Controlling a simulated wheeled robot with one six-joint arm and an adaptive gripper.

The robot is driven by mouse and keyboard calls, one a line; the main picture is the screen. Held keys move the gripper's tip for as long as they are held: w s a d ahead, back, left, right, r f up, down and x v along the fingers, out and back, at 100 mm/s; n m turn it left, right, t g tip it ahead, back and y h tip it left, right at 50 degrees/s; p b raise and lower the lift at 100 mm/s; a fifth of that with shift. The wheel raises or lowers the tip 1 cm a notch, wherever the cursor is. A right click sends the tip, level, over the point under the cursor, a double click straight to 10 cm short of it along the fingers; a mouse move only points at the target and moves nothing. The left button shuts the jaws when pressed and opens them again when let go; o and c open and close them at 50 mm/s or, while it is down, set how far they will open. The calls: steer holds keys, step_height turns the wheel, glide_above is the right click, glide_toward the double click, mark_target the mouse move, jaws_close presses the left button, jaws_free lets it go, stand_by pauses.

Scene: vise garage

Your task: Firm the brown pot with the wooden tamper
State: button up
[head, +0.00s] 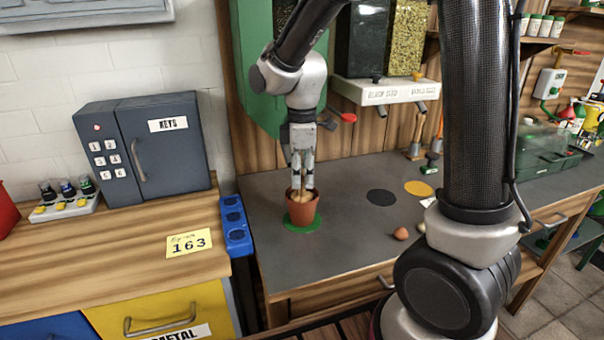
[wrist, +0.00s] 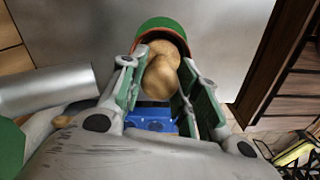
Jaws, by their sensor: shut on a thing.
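The brown pot (head: 302,215) stands upright on a green disc (head: 290,226) on the grey bench top. My gripper (head: 303,182) points straight down over the pot, its fingertips at the pot's mouth. It is shut on the wooden tamper (head: 296,208), which is mostly hidden by the fingers and the pot rim. In the wrist view the tamper's rounded wooden top (wrist: 163,77) shows between the fingers. The pot rim (wrist: 187,48) shows beyond it. The tamper's lower end appears inside the pot; whether it presses on the contents I cannot tell.
A blue holder (head: 236,226) lies left of the pot. Black (head: 382,197) and yellow (head: 418,188) discs and a small brown ball (head: 401,233) lie to the right. A seed dispenser (head: 385,92) hangs behind. A grey key cabinet (head: 145,148) stands on the left wooden counter.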

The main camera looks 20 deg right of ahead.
steer(key=shift+r, duration=3.45)
steer(key=shift+c, duration=0.2)
steer(key=shift+r, duration=0.1)
step_height(320, 180, up, 6)
steer(key=shift+f, duration=0.1)
steer(key=shift+w, duration=0.1)
